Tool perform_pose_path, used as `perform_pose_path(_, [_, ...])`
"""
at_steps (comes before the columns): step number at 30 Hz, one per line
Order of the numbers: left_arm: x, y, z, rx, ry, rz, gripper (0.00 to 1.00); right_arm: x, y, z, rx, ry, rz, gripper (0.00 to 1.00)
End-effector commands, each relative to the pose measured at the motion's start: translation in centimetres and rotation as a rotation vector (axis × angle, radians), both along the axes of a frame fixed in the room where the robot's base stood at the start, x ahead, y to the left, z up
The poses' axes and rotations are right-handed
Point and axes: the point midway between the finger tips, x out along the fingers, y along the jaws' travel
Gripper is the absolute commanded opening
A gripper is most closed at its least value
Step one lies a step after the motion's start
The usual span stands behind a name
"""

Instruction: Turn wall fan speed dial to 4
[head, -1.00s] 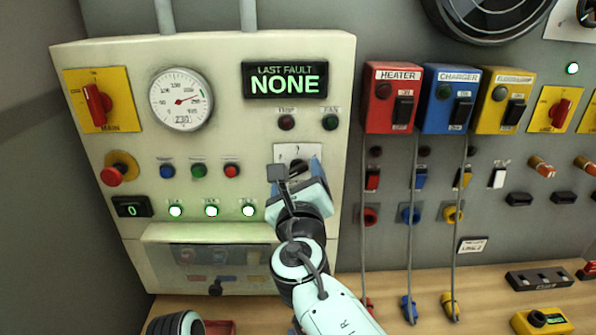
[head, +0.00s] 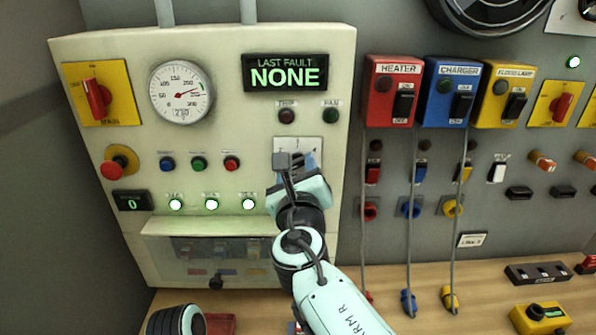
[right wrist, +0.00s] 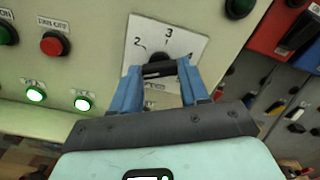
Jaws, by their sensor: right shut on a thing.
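The fan speed dial has a white plate (head: 297,145) on the right part of the cream panel. In the right wrist view its plate (right wrist: 183,42) shows the numbers 2, 3 and 4, with 3 at the top. A black knob (right wrist: 158,68) sits at its middle. My right gripper (head: 297,161) is at the dial, its blue fingers on either side of the knob. In the right wrist view the gripper (right wrist: 158,72) is shut on the knob. The fingers hide much of the knob, so I cannot tell which number it points to. My left gripper is not in view.
The cream panel (head: 225,60) also carries a gauge (head: 180,92), a yellow switch plate with a red handle (head: 97,97), and several push buttons. Red, blue and yellow switch boxes with hanging cables stand right of it. A wooden bench (head: 400,275) runs below.

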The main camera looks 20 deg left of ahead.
Motion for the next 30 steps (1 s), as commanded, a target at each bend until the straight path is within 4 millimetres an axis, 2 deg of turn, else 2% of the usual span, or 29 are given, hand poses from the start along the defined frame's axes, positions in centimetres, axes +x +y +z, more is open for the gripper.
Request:
perform_pose_path(8, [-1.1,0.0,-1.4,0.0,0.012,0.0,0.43,0.1,-0.2,-0.2,0.194,0.056,-0.003,0.14])
perform_pose_path(30, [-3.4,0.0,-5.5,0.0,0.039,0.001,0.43,0.1,-0.1,-0.2,0.869,0.249,-0.001,0.14])
